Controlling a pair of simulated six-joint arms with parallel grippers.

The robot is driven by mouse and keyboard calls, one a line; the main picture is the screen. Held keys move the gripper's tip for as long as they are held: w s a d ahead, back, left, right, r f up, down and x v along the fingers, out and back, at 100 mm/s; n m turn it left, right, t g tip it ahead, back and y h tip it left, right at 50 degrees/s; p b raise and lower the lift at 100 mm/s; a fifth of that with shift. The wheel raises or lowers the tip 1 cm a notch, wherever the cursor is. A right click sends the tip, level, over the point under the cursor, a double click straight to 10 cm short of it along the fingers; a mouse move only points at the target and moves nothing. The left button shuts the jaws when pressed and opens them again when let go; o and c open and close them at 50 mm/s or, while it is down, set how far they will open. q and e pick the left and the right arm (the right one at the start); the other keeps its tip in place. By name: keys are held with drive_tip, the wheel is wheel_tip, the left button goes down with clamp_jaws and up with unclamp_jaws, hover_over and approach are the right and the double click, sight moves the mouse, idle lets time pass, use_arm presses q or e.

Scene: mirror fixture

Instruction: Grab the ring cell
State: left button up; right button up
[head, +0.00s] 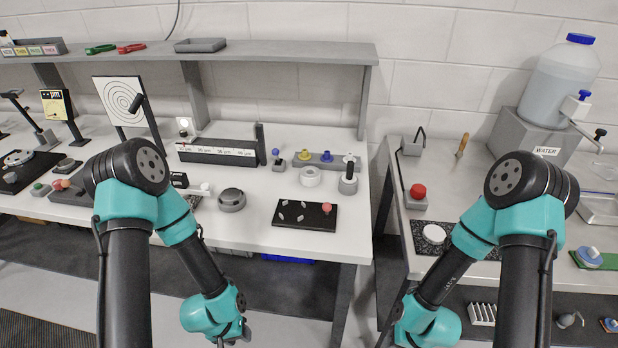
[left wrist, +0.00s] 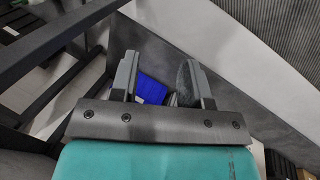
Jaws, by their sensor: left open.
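A small white ring-shaped part (head: 310,176), which looks like the ring cell, sits on the white bench (head: 262,224) behind the black plate. In the left wrist view, my left gripper (left wrist: 158,72) is open, with its two grey fingers apart and nothing held between them. That view faces the floor below the bench, and no ring shows in it. In the head view my left wrist hangs at the bench's front edge, well short of the ring. My right wrist is at the bottom of the head view; its fingers are out of the frame.
A black plate (head: 290,222) with small pale pieces and a pink knob lies in front of the ring. A dark grey round part (head: 231,200) stands to its left, a grey cylinder (head: 348,184) to its right. A grey shelf (head: 280,52) spans the bench above.

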use_arm(q)
drive_tip(key=o, duration=1.1)
